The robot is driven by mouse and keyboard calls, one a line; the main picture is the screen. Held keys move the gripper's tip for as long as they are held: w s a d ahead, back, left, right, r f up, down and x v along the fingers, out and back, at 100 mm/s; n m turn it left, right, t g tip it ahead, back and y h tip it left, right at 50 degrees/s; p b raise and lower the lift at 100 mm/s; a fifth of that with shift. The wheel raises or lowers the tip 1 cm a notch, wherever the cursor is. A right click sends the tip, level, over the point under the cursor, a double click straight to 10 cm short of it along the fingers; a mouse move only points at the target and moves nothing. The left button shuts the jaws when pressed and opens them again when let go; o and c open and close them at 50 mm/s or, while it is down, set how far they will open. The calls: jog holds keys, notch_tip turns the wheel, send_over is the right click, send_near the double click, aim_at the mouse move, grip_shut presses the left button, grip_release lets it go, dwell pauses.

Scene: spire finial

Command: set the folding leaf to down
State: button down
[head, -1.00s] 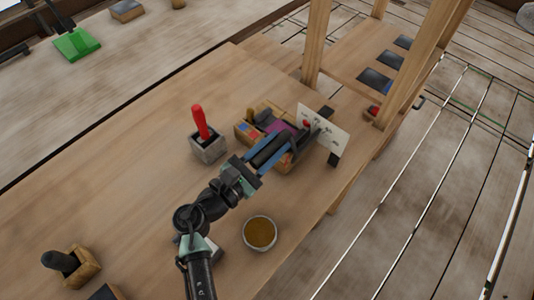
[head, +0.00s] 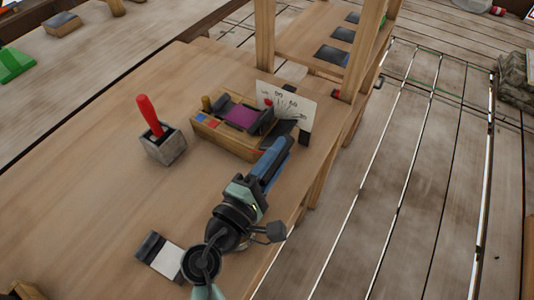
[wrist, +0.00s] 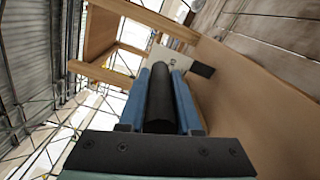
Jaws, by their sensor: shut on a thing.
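A white card with an angle scale (head: 294,101) and a red dot stands upright near the bench's right edge, beside a wooden box. A dark flat piece (head: 285,129), perhaps the folding leaf, lies low in front of the card. My gripper (head: 277,150) is just in front of it with its blue fingers pointing at the card. In the wrist view my gripper (wrist: 160,75) is shut on a dark rounded bar (wrist: 160,104), which lies lengthwise between the fingers. I cannot tell how the bar joins the leaf; the fingers hide that in the head view.
The wooden box (head: 219,138) holds a purple piece and several small items. A grey block with a red handle (head: 150,117) stands to its left. A white pad with a dark end (head: 163,257) lies near my arm. Wooden posts (head: 265,40) rise behind the card.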

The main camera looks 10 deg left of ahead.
jog(key=f+m+b, duration=0.1)
jog(key=m+b, duration=0.1)
jog(key=d+f+m+b, duration=0.1)
jog(key=f+b, duration=0.1)
jog(key=b, duration=0.1)
jog(key=s+d+f+m+b, duration=0.1)
jog(key=f+m+b, duration=0.1)
jog(key=shift+d+m+b, duration=0.15)
jog(key=shift+m+b, duration=0.15)
jog(key=shift+b, duration=0.05)
jog(key=c, duration=0.6)
grip_release()
jog(key=b+v, duration=0.1)
jog(key=v, duration=1.2)
jog(key=shift+d, duration=0.1)
